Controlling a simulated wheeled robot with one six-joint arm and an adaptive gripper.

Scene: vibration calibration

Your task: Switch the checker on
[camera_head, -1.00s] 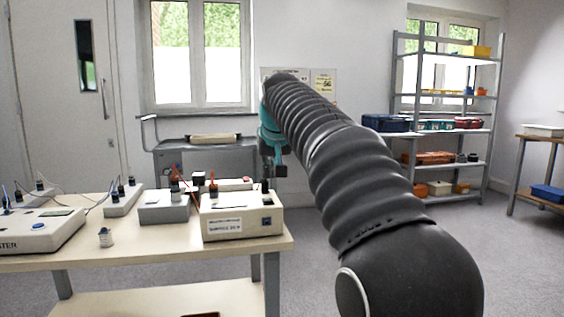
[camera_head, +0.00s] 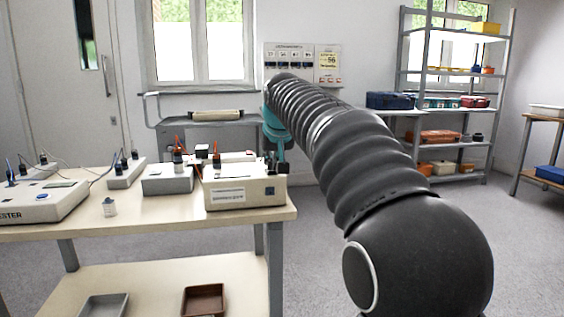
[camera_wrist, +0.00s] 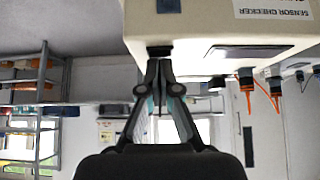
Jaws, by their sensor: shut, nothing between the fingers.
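The sensor checker (camera_head: 230,192) is a cream box at the right end of the table, with a label and a small blue square (camera_head: 269,191) on its front. In the wrist view, which is upside down, the checker (camera_wrist: 205,25) fills the top, with its "SENSOR CHECKER" label and a dark panel. My gripper (camera_wrist: 158,62) is shut and empty. Its tips are close to a small black part (camera_wrist: 160,51) at the checker's top edge; I cannot tell if they touch. In the head view my gripper (camera_head: 271,168) is small and partly hidden at the checker's right end.
The table (camera_head: 150,222) also holds a grey box (camera_head: 167,181), a tester (camera_head: 35,203) with cables, and a small jar (camera_head: 109,207). A grey tray (camera_head: 104,305) and a brown tray (camera_head: 204,299) lie on its lower shelf. Floor right of the table is clear.

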